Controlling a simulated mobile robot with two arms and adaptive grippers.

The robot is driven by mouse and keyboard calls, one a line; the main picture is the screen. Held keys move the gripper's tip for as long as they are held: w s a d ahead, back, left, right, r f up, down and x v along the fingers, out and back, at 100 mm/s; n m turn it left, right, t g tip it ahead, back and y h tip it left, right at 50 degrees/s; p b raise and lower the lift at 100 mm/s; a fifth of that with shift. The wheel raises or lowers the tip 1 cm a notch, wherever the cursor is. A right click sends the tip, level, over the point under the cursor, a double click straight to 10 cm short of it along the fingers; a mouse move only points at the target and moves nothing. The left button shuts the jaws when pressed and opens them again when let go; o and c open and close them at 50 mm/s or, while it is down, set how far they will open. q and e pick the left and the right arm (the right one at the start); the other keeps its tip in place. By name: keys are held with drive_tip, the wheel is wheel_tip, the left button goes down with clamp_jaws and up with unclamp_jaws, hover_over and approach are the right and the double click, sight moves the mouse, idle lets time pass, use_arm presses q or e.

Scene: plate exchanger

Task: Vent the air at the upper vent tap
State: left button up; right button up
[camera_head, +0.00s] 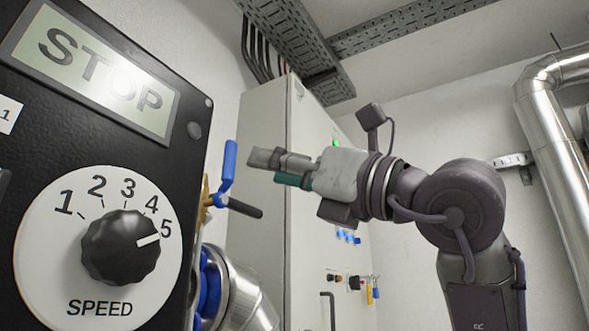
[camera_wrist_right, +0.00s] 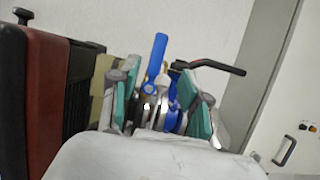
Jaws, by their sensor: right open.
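The upper vent tap has a blue lever (camera_head: 228,165) that stands upright, leaning slightly, beside the black panel's right edge in the head view. A black bar (camera_head: 245,208) sticks out to the right just below it. In the right wrist view the blue lever (camera_wrist_right: 156,55) shows upright beyond the fingers, with the black bar (camera_wrist_right: 215,67) to its right. My right gripper (camera_head: 268,168) is open and empty, to the right of the lever and apart from it. Its teal finger pads (camera_wrist_right: 158,100) frame the tap in the wrist view. My left gripper is not in view.
A black panel (camera_head: 190,230) with a STOP display (camera_head: 95,68) and a SPEED knob (camera_head: 121,246) fills the left. A silver pipe with a blue ring (camera_head: 235,290) lies below the tap. A grey cabinet (camera_head: 265,180) stands behind. A large metal pipe (camera_head: 550,140) runs at right.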

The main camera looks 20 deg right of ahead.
drive_tip(key=shift+v, duration=1.4)
